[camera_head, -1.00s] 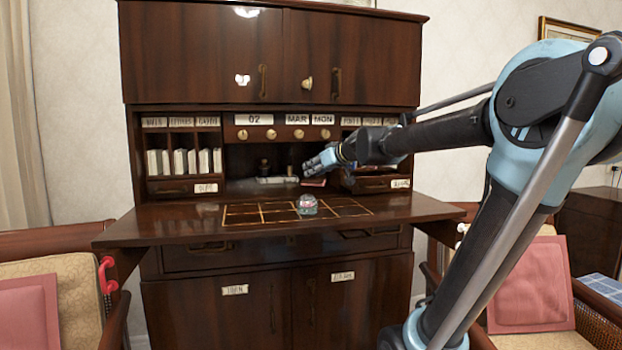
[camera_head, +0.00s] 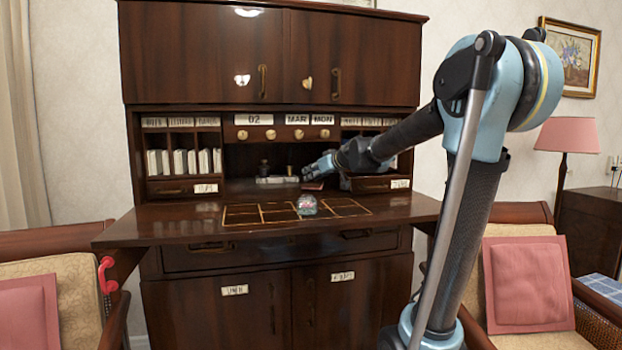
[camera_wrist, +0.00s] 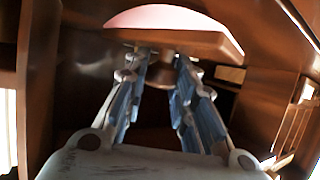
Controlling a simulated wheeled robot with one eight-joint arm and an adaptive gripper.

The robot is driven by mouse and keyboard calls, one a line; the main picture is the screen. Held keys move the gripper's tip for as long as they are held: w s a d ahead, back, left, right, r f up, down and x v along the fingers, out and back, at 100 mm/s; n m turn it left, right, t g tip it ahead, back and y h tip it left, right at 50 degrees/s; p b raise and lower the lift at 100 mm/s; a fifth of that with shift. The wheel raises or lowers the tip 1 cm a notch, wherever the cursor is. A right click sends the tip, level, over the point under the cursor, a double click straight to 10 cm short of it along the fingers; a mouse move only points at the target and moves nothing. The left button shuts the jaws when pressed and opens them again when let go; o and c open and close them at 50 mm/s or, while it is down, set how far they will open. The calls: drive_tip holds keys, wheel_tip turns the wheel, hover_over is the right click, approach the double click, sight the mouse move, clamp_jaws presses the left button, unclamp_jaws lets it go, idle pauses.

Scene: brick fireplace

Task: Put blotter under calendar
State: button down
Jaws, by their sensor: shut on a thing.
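The calendar (camera_head: 284,119) is a strip of white cards reading 02, MAR and MON above brass knobs, over the open middle niche of the desk. My gripper (camera_head: 312,172) is at the right part of that niche, below the calendar. In the wrist view, my gripper (camera_wrist: 160,68) is shut on the knob of the blotter (camera_wrist: 188,38), which has a wooden plate and a curved pink pad. In the head view, the blotter (camera_head: 313,186) shows as a small reddish shape just below the fingers. I cannot tell whether it touches the desk surface.
A small tray with a dark bottle (camera_head: 276,179) stands in the niche, left of my gripper. A glass globe (camera_head: 307,205) sits on the gold-lined desktop (camera_head: 180,222). Pigeonholes with pale books (camera_head: 184,162) flank the left. Chairs stand at both sides.

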drive_tip(key=shift+f, duration=0.25)
drive_tip(key=c, duration=1.3)
unclamp_jaws()
drive_tip(key=shift+c, duration=0.2)
drive_tip(key=v, duration=1.2)
drive_tip(key=shift+s, duration=0.1)
